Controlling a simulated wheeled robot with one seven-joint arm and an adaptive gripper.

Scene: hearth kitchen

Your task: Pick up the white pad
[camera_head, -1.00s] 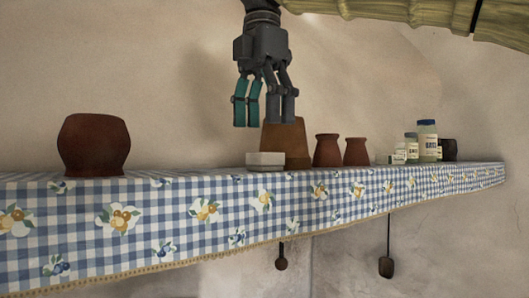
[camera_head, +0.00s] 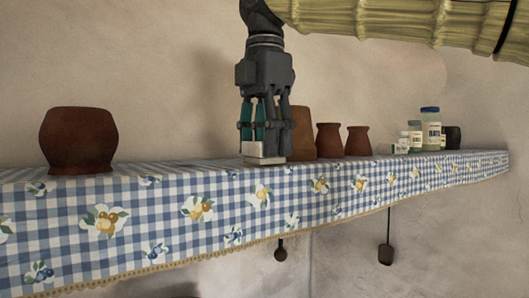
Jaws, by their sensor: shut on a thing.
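The white pad (camera_head: 264,160) is a small pale block at the front edge of the shelf (camera_head: 130,183), which is covered by a blue checked cloth. My gripper (camera_head: 264,148) points straight down over it, with its fingers closed on the pad. The fingers hide the upper part of the pad. The pad looks level and at the shelf surface; I cannot tell whether it touches the cloth.
Two smaller pots (camera_head: 328,141) (camera_head: 358,141) and several jars (camera_head: 430,130) are farther right. A large dark red pot (camera_head: 79,140) is at the left. Cloth between it and the pad is clear.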

